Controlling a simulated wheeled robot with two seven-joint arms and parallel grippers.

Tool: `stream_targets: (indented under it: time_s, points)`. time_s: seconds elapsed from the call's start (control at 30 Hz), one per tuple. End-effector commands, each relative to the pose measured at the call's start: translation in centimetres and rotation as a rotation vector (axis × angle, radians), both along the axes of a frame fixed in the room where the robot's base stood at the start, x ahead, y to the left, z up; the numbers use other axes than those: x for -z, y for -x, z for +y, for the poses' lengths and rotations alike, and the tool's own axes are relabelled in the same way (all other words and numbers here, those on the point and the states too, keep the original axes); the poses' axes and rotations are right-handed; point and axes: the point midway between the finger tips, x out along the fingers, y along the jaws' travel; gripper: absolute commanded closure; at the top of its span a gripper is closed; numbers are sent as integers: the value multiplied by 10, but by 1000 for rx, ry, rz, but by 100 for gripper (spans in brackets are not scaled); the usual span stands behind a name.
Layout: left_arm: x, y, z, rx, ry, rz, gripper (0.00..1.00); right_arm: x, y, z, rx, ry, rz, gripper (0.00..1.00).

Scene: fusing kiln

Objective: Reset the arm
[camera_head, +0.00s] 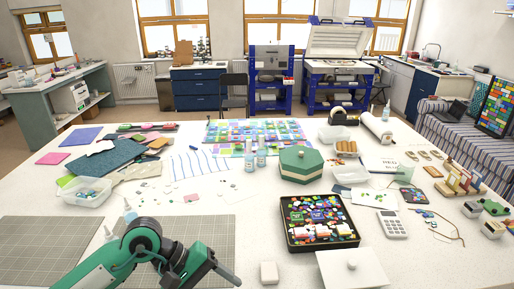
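My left arm (144,236), green and pale grey with dark joints, comes in from the bottom left. It bends at a joint above the grey cutting mats and turns down to the right. Its dark end, with my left gripper (226,274), is low over the front of the white table (250,245), left of a small white block. The fingers are small and dark, so I cannot tell whether they are open or shut. I see nothing clearly held. My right arm and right gripper are not in view.
Grey cutting mats (40,240) lie at the front left, with small bottles (129,211) near the arm. A green octagonal box (300,165) stands behind.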

Motion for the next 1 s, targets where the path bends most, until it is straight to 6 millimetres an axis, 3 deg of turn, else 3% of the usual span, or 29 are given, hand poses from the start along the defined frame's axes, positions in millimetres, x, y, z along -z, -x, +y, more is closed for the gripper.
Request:
stream_targets:
  time_s: [0.1, 0.2, 0.37, 0.5, 0.67, 0.77, 0.93, 0.97, 1.0]
  points:
    - [-29, 17, -40, -116, 277, 176, 39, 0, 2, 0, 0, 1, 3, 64]
    - [-61, 24, -61, -224, 509, 358, 39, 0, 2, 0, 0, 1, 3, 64]
    - [-112, 19, -69, -401, 858, 699, 39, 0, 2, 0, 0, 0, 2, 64]
    - [-144, 1, -52, -552, 1144, 1034, 39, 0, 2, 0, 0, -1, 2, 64]
    - [-155, -28, -12, -721, 1453, 1447, 39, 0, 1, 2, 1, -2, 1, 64]
    - [-144, -45, 19, -820, 1639, 1715, 39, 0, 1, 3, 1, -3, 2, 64]
    - [-97, -61, 74, -982, 1953, 2172, 39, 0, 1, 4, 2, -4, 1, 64]
    - [-85, -62, 83, 984, -1958, -2193, 39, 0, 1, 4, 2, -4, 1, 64]
    - [-68, -61, 94, 934, -1865, -2109, 39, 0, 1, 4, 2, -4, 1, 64]
